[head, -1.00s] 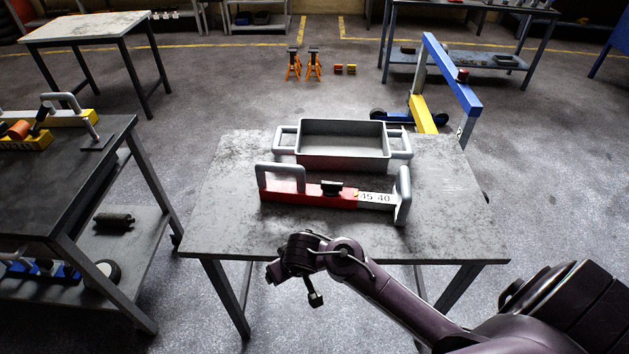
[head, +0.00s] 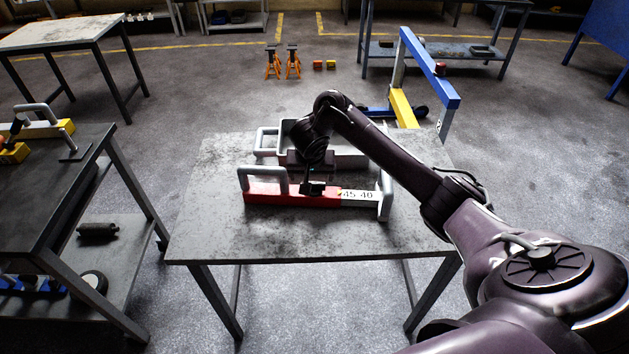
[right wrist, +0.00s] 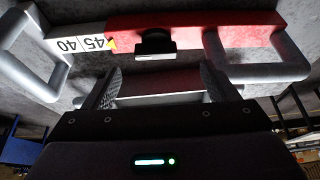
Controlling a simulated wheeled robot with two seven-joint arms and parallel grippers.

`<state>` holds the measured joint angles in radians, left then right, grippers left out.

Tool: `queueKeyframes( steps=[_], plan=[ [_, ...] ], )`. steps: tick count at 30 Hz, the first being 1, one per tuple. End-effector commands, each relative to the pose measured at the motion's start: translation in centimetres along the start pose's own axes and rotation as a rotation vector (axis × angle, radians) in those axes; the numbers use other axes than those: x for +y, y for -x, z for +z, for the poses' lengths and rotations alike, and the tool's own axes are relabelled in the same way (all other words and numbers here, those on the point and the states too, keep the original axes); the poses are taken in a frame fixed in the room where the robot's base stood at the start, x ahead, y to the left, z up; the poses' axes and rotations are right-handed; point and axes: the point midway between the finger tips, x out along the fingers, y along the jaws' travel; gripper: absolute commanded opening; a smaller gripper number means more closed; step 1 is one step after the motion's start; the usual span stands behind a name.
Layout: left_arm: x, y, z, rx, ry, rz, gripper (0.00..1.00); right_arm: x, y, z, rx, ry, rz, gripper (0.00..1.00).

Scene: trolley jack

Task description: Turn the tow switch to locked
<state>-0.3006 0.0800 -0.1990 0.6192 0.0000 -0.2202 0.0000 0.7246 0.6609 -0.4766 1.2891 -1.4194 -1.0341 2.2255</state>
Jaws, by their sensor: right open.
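A red bar gauge (head: 265,192) with a white scale reading 45 and 40 and grey handles lies on the near table. A small black knob (head: 314,189), probably the tow switch, sits on its middle. In the right wrist view the knob (right wrist: 155,45) is upright and wider at its foot. My right gripper (head: 310,168) hangs above and just behind the bar, close to the knob. In the right wrist view its fingers (right wrist: 160,80) are open and empty, with the knob beyond the fingertips. I cannot tell the switch's setting. My left gripper is not in view.
A grey tray with handles (head: 266,142) stands right behind the bar, partly hidden by my right arm. The table's front (head: 290,238) is clear. Another table (head: 60,185) stands at left. A blue and yellow hoist (head: 430,70) stands behind.

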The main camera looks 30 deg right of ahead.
Motion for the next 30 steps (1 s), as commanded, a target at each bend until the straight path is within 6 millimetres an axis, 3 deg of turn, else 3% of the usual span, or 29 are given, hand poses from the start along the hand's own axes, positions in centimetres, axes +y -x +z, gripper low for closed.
queueKeyframes(
  steps=[5, 18, 29, 30],
  plan=[
    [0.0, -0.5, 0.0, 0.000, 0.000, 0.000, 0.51, 0.7, -0.8, -0.6, -0.006, -0.035, 0.016, 0.80],
    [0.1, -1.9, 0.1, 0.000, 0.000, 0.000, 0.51, 0.7, -6.9, -0.6, -0.004, -0.034, 0.013, 0.80],
    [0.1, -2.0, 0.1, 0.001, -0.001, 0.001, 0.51, 0.7, -7.4, -0.6, -0.002, -0.033, 0.012, 0.80],
    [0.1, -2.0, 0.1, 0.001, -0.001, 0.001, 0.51, 0.7, -7.4, -0.6, -0.002, -0.033, 0.012, 0.75]
  ],
)
